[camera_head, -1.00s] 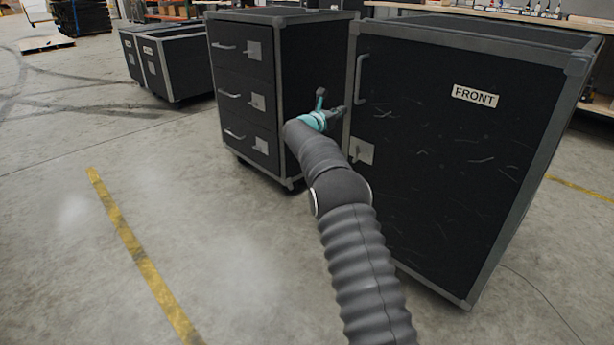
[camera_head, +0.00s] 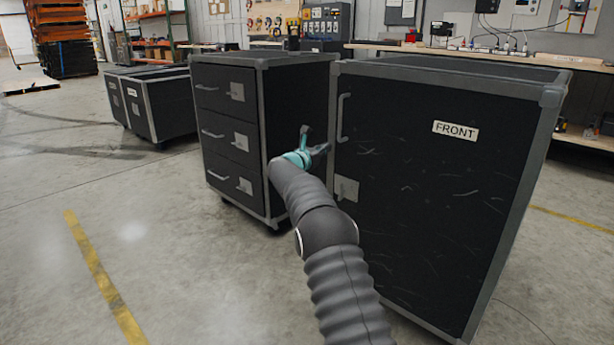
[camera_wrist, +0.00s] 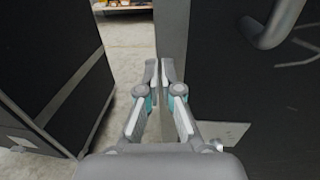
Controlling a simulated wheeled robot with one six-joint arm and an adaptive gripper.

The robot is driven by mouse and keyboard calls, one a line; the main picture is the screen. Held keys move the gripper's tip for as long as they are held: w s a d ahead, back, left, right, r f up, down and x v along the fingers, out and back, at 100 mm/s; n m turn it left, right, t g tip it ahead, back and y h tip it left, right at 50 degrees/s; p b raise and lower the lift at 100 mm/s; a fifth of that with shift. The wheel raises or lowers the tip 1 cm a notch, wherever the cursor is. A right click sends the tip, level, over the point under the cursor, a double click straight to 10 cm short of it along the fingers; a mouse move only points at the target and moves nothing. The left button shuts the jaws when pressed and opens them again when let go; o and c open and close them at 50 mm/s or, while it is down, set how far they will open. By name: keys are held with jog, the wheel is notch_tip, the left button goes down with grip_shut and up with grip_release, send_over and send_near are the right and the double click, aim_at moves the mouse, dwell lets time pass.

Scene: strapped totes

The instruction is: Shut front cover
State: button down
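The front cover (camera_head: 425,195) is a scuffed black panel with a FRONT label (camera_head: 455,131), on the right case. Its handle (camera_head: 343,118) and a metal latch plate (camera_head: 346,188) are near its left edge. It looks flush with the case in the head view; I cannot tell whether a small gap remains. My gripper (camera_head: 322,151) is just left of the case's left edge, pointing toward it. In the wrist view my gripper (camera_wrist: 162,72) has its fingertips almost together, with nothing visible between them. They are beside the grey edge strip (camera_wrist: 172,35); contact is unclear. The handle also shows there (camera_wrist: 268,30).
A black three-drawer case (camera_head: 235,140) stands close on the left, leaving a narrow gap. Lower cases (camera_head: 165,108) are farther left. A workbench (camera_head: 480,52) runs behind. The concrete floor at front left is clear, with a yellow line (camera_head: 105,280).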

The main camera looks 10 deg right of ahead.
jog(key=w+a+b+v, duration=0.2)
jog(key=v, duration=1.2)
jog(key=w+a+f+n+t+y, duration=0.35)
jog(key=a+f+n+y, duration=0.65)
jog(key=n, duration=0.8)
jog(key=s+a+n+g+y, duration=0.2)
jog(key=s+a+n+y, duration=0.25)
jog(key=n, duration=0.35)
jog(key=s+d+n+g+y+p, duration=0.25)
jog(key=s+n+g, duration=0.55)
jog(key=s+n, duration=1.25)
jog(key=s+d+r+g+h+p, duration=0.15)
jog(key=s+d, duration=0.25)
jog(key=s, duration=0.7)
jog(key=s+d+r+h+p, duration=0.15)
jog(key=s+d, duration=0.35)
jog(key=s, duration=0.6)
jog(key=s+d+r+g+p, duration=0.15)
jog(key=s+d, duration=0.25)
jog(key=s, duration=0.8)
jog(key=s+d+r+m+t, duration=0.1)
jog(key=s+d+r+t, duration=0.1)
jog(key=r, duration=0.4)
jog(key=shift+s+t+h+p, duration=0.4)
jog(key=shift+s+t+p, duration=0.05)
jog(key=shift+s, duration=0.3)
jog(key=shift+d, duration=0.15)
